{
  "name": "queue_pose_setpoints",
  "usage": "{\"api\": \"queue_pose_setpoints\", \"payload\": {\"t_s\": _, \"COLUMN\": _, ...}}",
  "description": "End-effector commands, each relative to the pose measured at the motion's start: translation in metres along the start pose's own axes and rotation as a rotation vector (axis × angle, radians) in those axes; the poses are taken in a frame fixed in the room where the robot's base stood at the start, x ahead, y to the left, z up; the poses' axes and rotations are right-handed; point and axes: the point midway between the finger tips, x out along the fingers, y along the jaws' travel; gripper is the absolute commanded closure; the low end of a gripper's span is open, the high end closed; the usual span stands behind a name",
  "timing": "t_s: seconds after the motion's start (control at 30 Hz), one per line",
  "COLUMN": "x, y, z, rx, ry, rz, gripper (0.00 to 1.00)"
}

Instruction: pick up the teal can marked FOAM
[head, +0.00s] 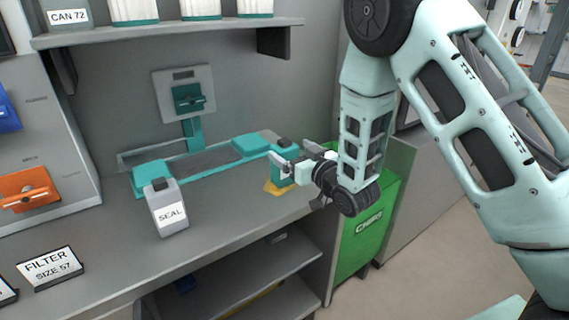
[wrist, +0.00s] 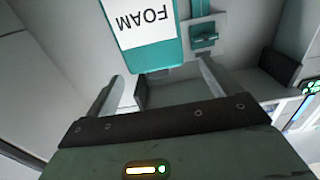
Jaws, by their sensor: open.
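The teal can marked FOAM (head: 282,174) stands upright near the right end of the counter, on a small yellow base (head: 278,189), with a dark cap on top. My gripper (head: 292,156) is beside it, on its right, with the fingers reaching toward it and covering part of it. In the wrist view the can (wrist: 150,45) appears inverted, its white FOAM label facing the camera. It lies ahead of and between the spread fingertips of my open gripper (wrist: 161,73). I cannot tell whether a finger touches it.
A grey SEAL can (head: 168,208) stands on the counter (head: 220,225) to the left. A teal-framed tray (head: 205,160) lies behind. A green CHEMS bin (head: 365,225) stands below at right. A shelf (head: 165,34) holding cans hangs above.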

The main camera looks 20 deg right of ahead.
Motion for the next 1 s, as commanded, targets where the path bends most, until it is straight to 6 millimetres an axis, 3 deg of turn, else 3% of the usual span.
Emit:
{"api": "queue_pose_setpoints", "payload": {"t_s": 0.27, "x": 0.021, "y": 0.001, "z": 0.002, "rx": 0.0, "ry": 0.0, "rz": 0.001, "gripper": 0.11}}
{"api": "queue_pose_setpoints", "payload": {"t_s": 0.6, "x": 0.063, "y": 0.003, "z": 0.01, "rx": 0.0, "ry": -0.001, "rz": 0.0, "gripper": 0.11}}
{"api": "queue_pose_setpoints", "payload": {"t_s": 0.87, "x": 0.066, "y": 0.004, "z": 0.01, "rx": 0.0, "ry": -0.001, "rz": 0.001, "gripper": 0.11}}
{"api": "queue_pose_setpoints", "payload": {"t_s": 1.0, "x": 0.066, "y": 0.004, "z": 0.01, "rx": 0.0, "ry": 0.0, "rz": 0.001, "gripper": 0.47}}
